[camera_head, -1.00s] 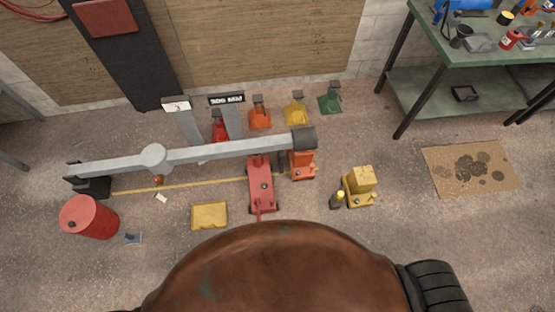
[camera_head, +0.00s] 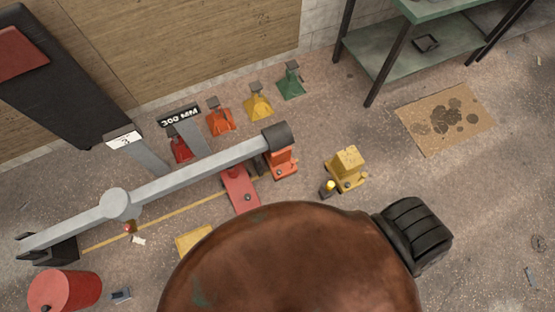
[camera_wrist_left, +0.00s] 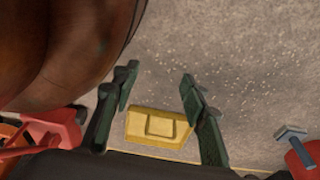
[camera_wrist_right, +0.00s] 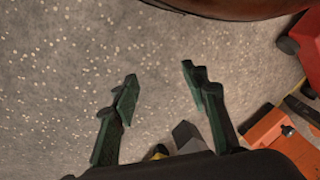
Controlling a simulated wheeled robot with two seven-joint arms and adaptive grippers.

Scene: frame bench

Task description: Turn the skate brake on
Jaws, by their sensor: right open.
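I cannot tell for certain which thing is the skate, and no brake marking is legible. An orange wheeled unit (camera_head: 281,162) stands under the dark right end of a long grey beam (camera_head: 190,177). A yellow block-topped unit (camera_head: 347,168) stands to its right, with a small dark, yellow-topped piece (camera_head: 328,188) beside it. An orange part (camera_wrist_right: 280,138) shows at the lower right of the right wrist view. My right gripper (camera_wrist_right: 160,88) is open and empty above the floor. My left gripper (camera_wrist_left: 156,92) is open, its fingers on either side of a yellow tray (camera_wrist_left: 158,126) in the picture.
A red jack (camera_head: 240,190) lies below the beam, partly hidden. A red drum (camera_head: 65,290) stands at lower left. Several coloured stands, one of them green (camera_head: 291,82), line the wall. A green bench (camera_head: 430,12) is at upper right. Floor around the stained mat (camera_head: 445,118) is free.

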